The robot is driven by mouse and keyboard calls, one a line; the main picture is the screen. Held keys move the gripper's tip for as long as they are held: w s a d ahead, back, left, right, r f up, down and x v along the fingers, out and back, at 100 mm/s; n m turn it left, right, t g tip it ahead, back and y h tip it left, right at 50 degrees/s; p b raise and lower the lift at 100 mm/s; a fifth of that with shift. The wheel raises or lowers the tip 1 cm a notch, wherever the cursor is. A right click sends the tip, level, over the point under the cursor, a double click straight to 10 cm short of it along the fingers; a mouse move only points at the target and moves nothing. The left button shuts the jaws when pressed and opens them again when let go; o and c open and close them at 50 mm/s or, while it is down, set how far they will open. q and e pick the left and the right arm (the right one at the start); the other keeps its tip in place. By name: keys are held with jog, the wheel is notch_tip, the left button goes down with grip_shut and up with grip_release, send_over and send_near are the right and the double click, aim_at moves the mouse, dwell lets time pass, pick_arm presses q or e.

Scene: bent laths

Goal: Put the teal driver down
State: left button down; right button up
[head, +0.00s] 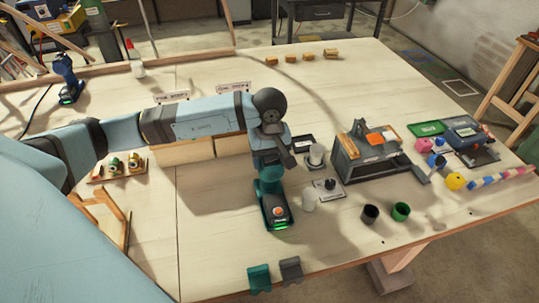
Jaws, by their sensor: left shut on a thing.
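The teal driver (270,186) is below my left gripper (275,158) in the middle of the table. My left gripper is shut on its upper part, and the gripper and wrist hide most of the driver's head. The driver is upright, with its battery foot (278,213) at the bottom, showing an orange spot and a green light. I cannot tell whether the foot touches the wooden table (215,235). My right gripper is out of view.
A grey machine (365,155) and small cards stand close to the driver's right. A dark cup (370,213) and green cup (401,211) are farther right. Teal (259,278) and grey (291,271) pieces lie at the front edge. Bare tabletop lies left of the driver.

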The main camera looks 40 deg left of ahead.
pick_arm(q)
jog(key=shift+c, duration=0.8)
grip_release()
jog(key=shift+r, duration=0.2)
notch_tip(320, 180, up, 12)
jog(key=b, duration=0.2)
jog(key=shift+f, duration=0.1)
jog(key=shift+s+f, duration=0.1)
